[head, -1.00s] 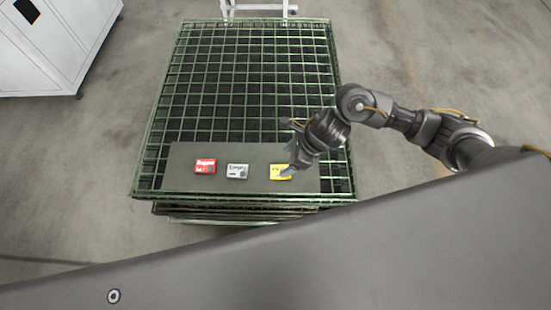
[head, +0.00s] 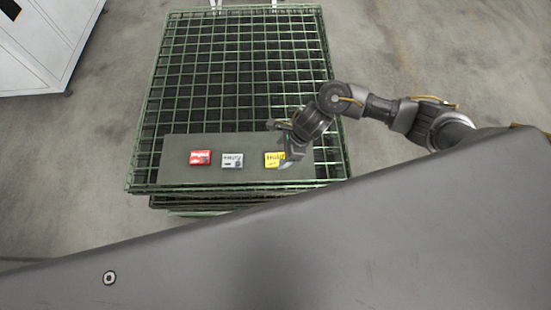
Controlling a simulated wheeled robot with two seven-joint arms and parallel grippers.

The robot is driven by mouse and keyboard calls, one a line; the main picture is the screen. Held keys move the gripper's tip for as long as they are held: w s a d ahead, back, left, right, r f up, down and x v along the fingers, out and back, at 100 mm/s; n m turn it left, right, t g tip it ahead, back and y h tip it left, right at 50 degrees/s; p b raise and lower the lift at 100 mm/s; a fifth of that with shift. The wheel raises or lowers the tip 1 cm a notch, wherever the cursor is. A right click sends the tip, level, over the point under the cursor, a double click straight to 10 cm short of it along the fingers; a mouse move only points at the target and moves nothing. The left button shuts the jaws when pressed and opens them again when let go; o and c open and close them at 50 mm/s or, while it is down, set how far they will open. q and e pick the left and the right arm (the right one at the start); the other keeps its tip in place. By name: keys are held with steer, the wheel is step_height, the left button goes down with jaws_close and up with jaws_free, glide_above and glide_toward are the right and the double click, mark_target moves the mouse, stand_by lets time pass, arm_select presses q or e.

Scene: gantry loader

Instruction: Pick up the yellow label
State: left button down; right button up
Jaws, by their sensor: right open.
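The yellow label (head: 273,160) lies on a grey board at the front of the green wire crate, the rightmost of three labels. My right gripper (head: 286,162) is open at the label's right edge and hides a little of it. I cannot tell whether it touches the label. My left gripper is not in view.
A red label (head: 200,158) and a white label (head: 232,161) lie to the left on the same grey board (head: 180,175). The green wire crate (head: 240,60) stretches behind. A white cabinet (head: 45,45) stands at the upper left.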

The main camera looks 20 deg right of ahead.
mark_target(276, 159)
steer(key=x, duration=0.4)
steer(key=shift+d+f, duration=0.1)
steer(key=shift+f, duration=0.15)
steer(key=c, duration=1.1)
steer(key=shift+o, duration=0.2)
steer(key=shift+r, duration=0.15)
